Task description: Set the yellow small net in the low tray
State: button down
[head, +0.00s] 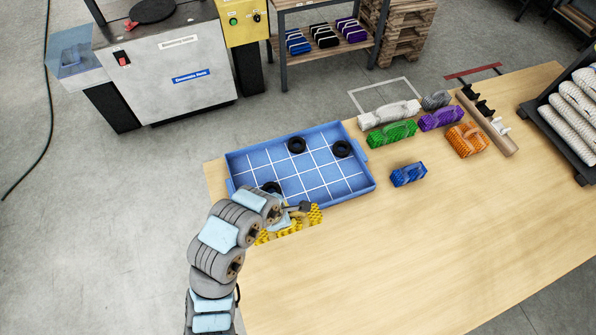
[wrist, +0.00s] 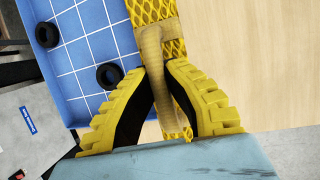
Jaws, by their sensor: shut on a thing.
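The yellow small net (head: 315,214) shows in the head view just in front of the near edge of the low blue tray (head: 318,172), partly hidden by my arm. In the wrist view, the yellow mesh net (wrist: 147,12) with its pale handle lies between my two yellow ribbed fingers. My gripper (wrist: 160,70) is shut on the net at the handle. The tray (wrist: 88,18) shows to the left of the net there, and the net runs along the tray's edge. I cannot tell whether the net touches the table or hangs above it.
Black rings (head: 297,145) sit in the tray on its white grid, with several cells bare. A blue net (head: 408,174) lies right of the tray. Green (head: 392,134), white, grey, purple and orange (head: 466,140) nets stand further back. The table's front (head: 400,265) is clear.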

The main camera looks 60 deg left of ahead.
aim_at(265, 230)
jog(key=s, duration=0.2)
jog(key=s+p, duration=0.1)
jog(key=s, duration=0.1)
jog(key=s+p, duration=0.1)
jog(key=s, duration=0.1)
jog(key=shift+s+a+r, duration=0.15)
jog(key=shift+a+r, duration=0.05)
jog(key=shift+a, duration=0.1)
jog(key=shift+s+f+p, duration=0.1)
jog(key=shift+s+p, duration=0.25)
jog(key=shift+s, duration=0.15)
jog(key=shift+w+a+f, duration=0.1)
jog(key=shift+a+f, duration=0.05)
jog(key=shift+f, duration=0.05)
jog(key=shift+w+a+f+b, duration=0.6)
jog(key=shift+w+a+f, duration=1)
jog(key=shift+f, duration=0.5)
jog(key=shift+w+a+f+b, duration=0.55)
jog(key=shift+w+a+f, duration=0.8)
jog(key=shift+a+f, duration=0.6)
jog(key=shift+w+a+f+b, duration=0.6)
jog(key=shift+w+a+f, duration=0.95)
jog(key=shift+f, duration=0.65)
jog(key=c, duration=1.2)
grip_release()
jog(key=shift+f, duration=0.15)
jog(key=shift+c, duration=0.2)
